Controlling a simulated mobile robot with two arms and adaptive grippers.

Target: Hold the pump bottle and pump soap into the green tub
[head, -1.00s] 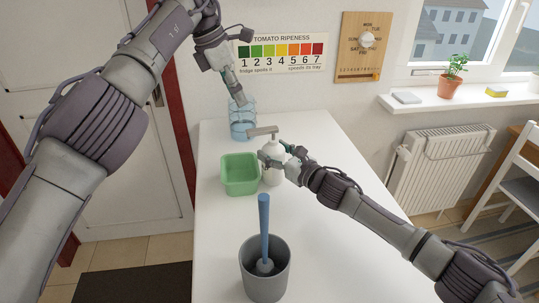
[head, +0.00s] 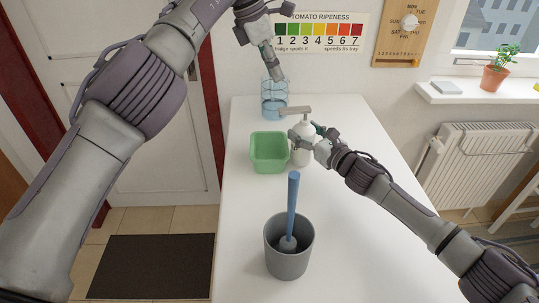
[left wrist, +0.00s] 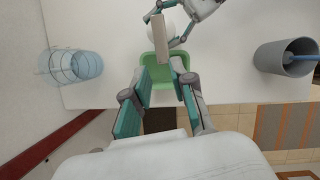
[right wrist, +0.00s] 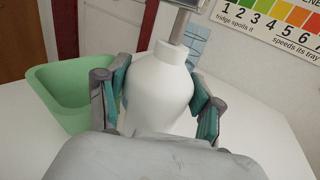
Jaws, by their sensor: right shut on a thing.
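The white pump bottle (head: 304,155) stands upright on the white table, its grey pump head (head: 295,111) pointing left over the back of the green tub. The green tub (head: 269,153) sits just left of the bottle and looks empty. My right gripper (head: 309,138) is shut around the bottle's body; in the right wrist view its pads press both sides of the bottle (right wrist: 158,92). My left gripper (head: 278,72) hangs above the table, higher than the pump head. In the left wrist view its fingers (left wrist: 168,75) are apart with nothing gripped, and the pump head (left wrist: 160,38) and tub (left wrist: 177,70) show beyond them.
A clear blue ribbed container (head: 273,102) stands behind the tub near the wall. A grey bin (head: 289,248) with a blue-handled brush (head: 292,205) stands at the table's front. The right part of the table is clear.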

